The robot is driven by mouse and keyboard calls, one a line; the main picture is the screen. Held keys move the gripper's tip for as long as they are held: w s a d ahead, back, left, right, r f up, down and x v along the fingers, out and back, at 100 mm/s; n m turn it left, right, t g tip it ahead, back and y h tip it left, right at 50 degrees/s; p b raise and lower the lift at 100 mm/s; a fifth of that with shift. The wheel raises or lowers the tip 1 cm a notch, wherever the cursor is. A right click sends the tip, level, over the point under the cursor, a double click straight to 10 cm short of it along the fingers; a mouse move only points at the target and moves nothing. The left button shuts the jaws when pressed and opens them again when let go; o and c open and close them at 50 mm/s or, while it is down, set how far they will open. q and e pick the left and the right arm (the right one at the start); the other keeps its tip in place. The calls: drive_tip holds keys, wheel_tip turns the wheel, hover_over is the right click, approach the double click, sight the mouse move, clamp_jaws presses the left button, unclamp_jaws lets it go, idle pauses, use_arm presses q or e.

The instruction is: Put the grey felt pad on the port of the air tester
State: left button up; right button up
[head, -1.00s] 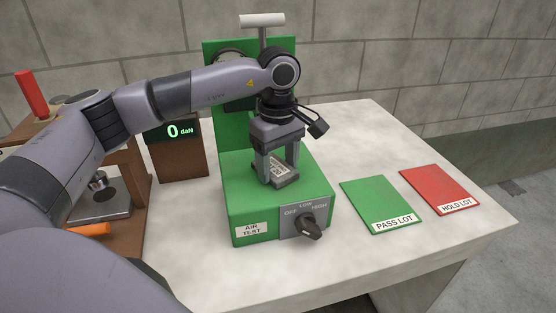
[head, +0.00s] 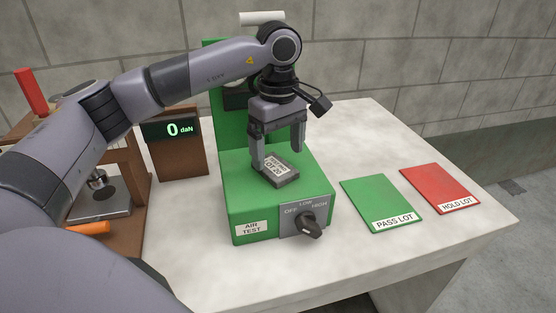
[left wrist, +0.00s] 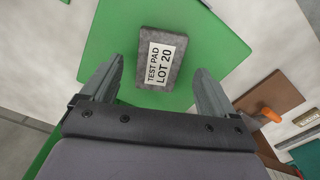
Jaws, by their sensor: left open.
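The grey felt pad (head: 276,169) lies flat on top of the green air tester (head: 240,204), with its white label up. The label reads "TEST PAD LOT 20" in the left wrist view, where the pad (left wrist: 162,84) shows beyond my fingertips. My left gripper (head: 279,164) is open and empty just above the pad, its fingers apart from it in the left wrist view (left wrist: 158,85). The port is not visible; I cannot tell whether the pad covers it. My right gripper is not in view.
A green PASS LOT mat (head: 379,200) and a red HOLD LOT mat (head: 440,187) lie to the right. A knob (head: 310,225) sits on the tester's front. A display reading 0 daN (head: 172,130) and a wooden stand (head: 130,165) are at left. The front table is clear.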

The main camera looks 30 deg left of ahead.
sight(278, 168)
use_arm(q)
wheel_tip(278, 168, up, 9)
drive_tip(key=shift+f, duration=0.15)
idle(0.6)
